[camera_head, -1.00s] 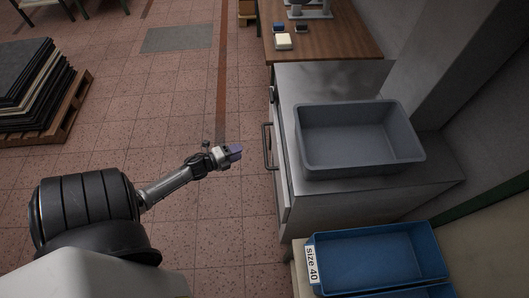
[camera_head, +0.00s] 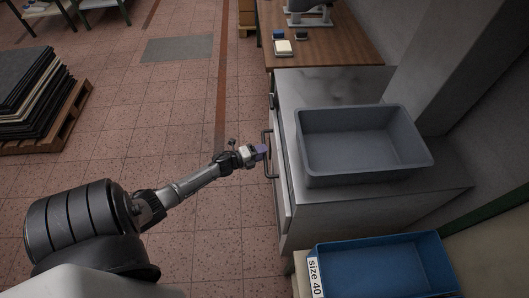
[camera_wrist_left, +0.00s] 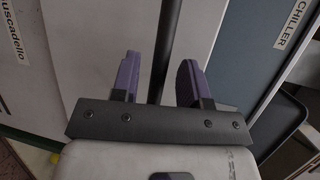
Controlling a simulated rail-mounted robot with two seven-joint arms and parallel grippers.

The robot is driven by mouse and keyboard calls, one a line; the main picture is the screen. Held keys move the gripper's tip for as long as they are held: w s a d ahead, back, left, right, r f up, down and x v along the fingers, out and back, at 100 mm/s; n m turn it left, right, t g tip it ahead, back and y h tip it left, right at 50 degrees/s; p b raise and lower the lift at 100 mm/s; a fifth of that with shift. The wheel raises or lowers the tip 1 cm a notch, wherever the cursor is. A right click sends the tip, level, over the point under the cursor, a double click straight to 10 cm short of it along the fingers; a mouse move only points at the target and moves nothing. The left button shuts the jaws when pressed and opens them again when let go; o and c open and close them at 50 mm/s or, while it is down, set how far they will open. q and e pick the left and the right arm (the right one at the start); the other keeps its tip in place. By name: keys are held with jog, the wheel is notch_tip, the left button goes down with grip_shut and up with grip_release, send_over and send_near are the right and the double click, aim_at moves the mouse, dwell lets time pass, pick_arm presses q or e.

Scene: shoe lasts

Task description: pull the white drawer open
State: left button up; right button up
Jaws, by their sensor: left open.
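The white drawer front (camera_head: 281,185) is on the left side of the metal-topped cabinet in the head view, with a dark bar handle (camera_head: 268,156) on it. It looks closed. My left gripper (camera_head: 260,152) is at the handle, its purple fingers apart. In the left wrist view, the handle bar (camera_wrist_left: 164,45) runs down between the two open fingers (camera_wrist_left: 157,80), with white panel (camera_wrist_left: 205,30) behind it. I cannot tell whether a finger touches the bar. My right gripper is not in view.
A grey bin (camera_head: 362,172) stands on the metal top (camera_head: 330,90). A blue tray (camera_head: 385,240) labelled size 40 is in front of it. A wooden worktop (camera_head: 335,45) lies behind. A pallet stack (camera_head: 40,100) is far left. Tiled floor (camera_head: 180,120) left of the cabinet is clear.

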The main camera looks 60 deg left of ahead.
pick_arm(q)
jog(key=shift+w+f, duration=0.15)
jog(key=shift+w, duration=0.65)
grip_shut()
